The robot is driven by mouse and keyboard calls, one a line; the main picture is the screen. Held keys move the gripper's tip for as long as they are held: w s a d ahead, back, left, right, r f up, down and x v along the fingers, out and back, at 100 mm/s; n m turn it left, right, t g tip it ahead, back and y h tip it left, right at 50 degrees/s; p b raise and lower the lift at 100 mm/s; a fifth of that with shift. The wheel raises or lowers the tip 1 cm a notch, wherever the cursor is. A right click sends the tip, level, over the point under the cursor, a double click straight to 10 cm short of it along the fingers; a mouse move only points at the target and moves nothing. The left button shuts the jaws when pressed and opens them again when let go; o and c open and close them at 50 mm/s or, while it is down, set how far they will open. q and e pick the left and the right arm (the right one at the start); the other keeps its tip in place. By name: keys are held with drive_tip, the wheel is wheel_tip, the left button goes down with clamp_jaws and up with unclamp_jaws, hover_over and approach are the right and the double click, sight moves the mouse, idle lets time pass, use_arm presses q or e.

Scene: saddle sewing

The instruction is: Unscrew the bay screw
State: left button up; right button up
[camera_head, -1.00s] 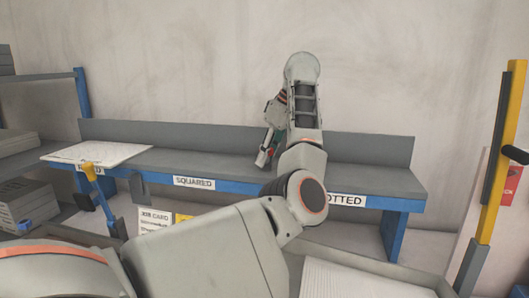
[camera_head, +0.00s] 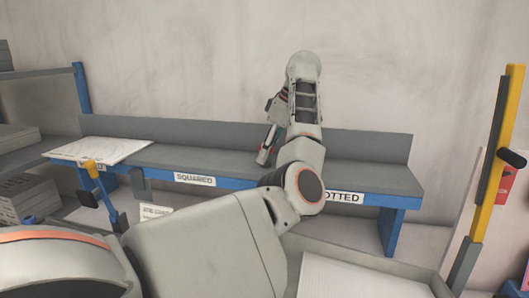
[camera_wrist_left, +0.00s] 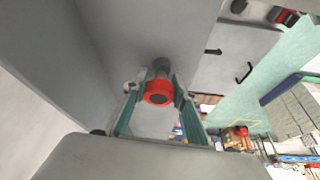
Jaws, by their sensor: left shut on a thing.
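My left arm reaches over the grey bench (camera_head: 225,164) in the camera_head view, and my left gripper (camera_head: 267,150) is small and partly hidden by the wrist. In the left wrist view my left gripper (camera_wrist_left: 160,100) has its teal-lined fingers on either side of a red round knob with a dark centre and a grey cylinder behind it. This looks like the bay screw (camera_wrist_left: 157,88), and the gripper is shut on it. The cylinder end meets or lies close to a grey surface. The bay screw cannot be made out in the camera_head view. My right gripper is not in view.
Bench labels read SQUARED (camera_head: 195,179) and, partly covered, OTTED (camera_head: 344,198). A white sheet (camera_head: 100,151) lies at the bench's left end. A yellow-and-blue clamp (camera_head: 99,180) stands in front of it. A yellow post (camera_head: 494,170) rises at right.

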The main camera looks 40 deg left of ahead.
use_arm(q)
drive_tip(key=o, duration=1.2)
drive_tip(key=shift+f, duration=0.1)
drive_tip(key=shift+c, duration=0.2)
drive_tip(key=shift+r+p, duration=0.9)
drive_tip(key=shift+r, duration=1.7)
